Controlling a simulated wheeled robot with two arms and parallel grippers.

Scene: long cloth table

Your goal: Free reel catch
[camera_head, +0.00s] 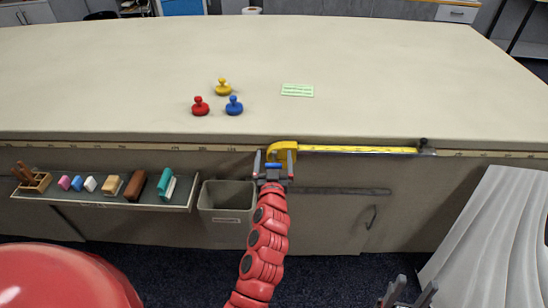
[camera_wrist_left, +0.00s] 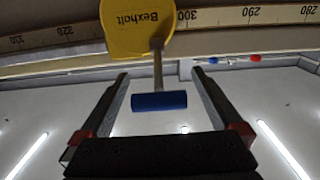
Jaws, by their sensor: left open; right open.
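A yellow tape reel (camera_head: 283,149) sits at the table's front edge, and its yellow tape (camera_head: 360,149) runs out to the right along the edge. In the left wrist view the reel case (camera_wrist_left: 138,25) reads "Bexholt". A grey stem hangs from it and ends in a blue crossbar catch (camera_wrist_left: 159,101). My left gripper (camera_head: 274,160) is open just in front of the reel. Its fingers (camera_wrist_left: 160,76) stand on either side of the stem and blue bar, with gaps showing on both sides. My right gripper (camera_head: 416,286) is open and empty at the bottom right, partly out of frame.
Red (camera_head: 200,106), yellow (camera_head: 223,87) and blue (camera_head: 234,105) knobbed pieces and a green card (camera_head: 297,90) lie on the table. A dark knob (camera_head: 423,143) stands at the tape's far end. Below the edge are a shelf (camera_head: 100,199) of small blocks and a grey bin (camera_head: 226,211).

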